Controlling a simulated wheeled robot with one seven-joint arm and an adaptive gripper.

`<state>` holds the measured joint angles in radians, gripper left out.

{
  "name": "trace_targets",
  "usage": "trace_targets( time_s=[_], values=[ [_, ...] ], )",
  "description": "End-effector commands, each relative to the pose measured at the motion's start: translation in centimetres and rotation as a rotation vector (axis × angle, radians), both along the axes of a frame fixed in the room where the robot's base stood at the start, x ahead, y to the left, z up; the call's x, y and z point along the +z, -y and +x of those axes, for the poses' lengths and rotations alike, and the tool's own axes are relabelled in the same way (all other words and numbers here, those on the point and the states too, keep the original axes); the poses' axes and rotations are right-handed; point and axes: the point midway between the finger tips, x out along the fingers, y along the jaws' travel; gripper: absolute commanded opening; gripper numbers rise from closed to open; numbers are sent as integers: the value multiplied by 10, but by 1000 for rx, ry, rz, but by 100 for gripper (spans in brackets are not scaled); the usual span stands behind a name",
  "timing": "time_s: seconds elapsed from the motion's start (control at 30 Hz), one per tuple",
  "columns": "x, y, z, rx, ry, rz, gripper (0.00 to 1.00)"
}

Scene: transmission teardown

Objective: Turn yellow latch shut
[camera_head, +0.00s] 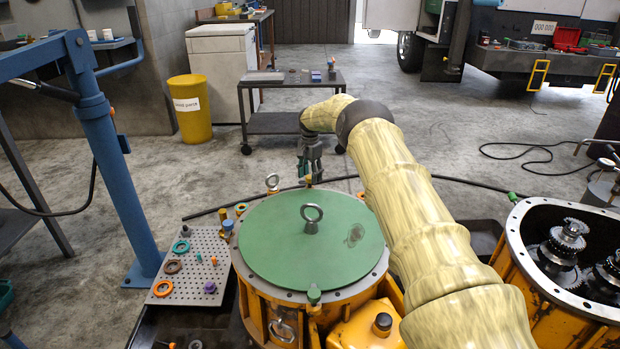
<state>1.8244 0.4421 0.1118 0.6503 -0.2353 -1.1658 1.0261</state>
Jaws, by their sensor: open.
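A round green lid (285,245) with a ring bolt (312,214) in its middle covers the orange housing (262,302). A small yellow piece, likely the yellow latch (308,180), shows at the lid's far edge. My gripper (311,179) points down there, open, with its fingertips at or just beside that piece. I cannot tell if they touch it. The latch's exact angle is too small to read.
A perforated tray (210,245) with rings and small parts lies left of the housing. An open gear housing (520,262) is at right. A black cart (290,122) stands behind.

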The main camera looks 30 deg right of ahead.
Motion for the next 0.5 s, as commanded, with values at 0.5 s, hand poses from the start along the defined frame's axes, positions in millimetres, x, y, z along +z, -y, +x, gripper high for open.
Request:
trace_targets(
  time_s=[0.5],
  values=[
    [-3,0,0,0,0,-1,15]
  ],
)
